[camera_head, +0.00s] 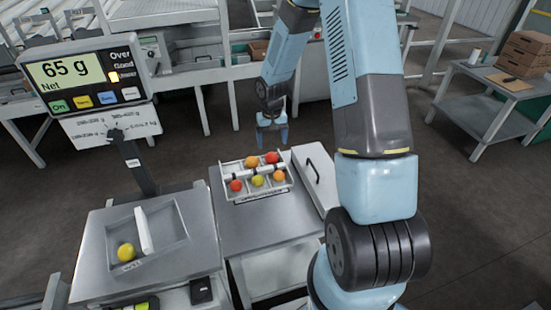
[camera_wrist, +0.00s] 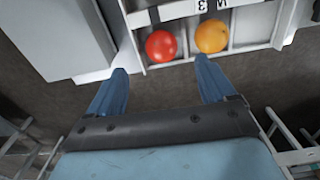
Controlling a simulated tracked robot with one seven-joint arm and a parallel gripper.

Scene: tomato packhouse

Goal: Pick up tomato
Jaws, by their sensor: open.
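The divided white tray (camera_head: 261,194) stands on a metal stand and holds several tomatoes. Its far row has an orange tomato (camera_head: 251,161) and a red tomato (camera_head: 271,157). Its near row has a red tomato (camera_head: 236,185), a yellow-green tomato (camera_head: 257,180) and an orange tomato (camera_head: 278,176). A yellow tomato (camera_head: 126,252) lies in the weighing pan (camera_head: 180,222). My gripper (camera_head: 273,143) is open and empty, beyond the tray's far edge. In the wrist view, its fingers point towards the far-row red tomato (camera_wrist: 160,46) and orange tomato (camera_wrist: 211,36), touching neither.
A white lid-like box with a handle (camera_head: 316,174) lies right of the tray. Conveyors stand behind. A grey side table (camera_head: 487,113) with cardboard boxes (camera_head: 526,50) stands at the right.

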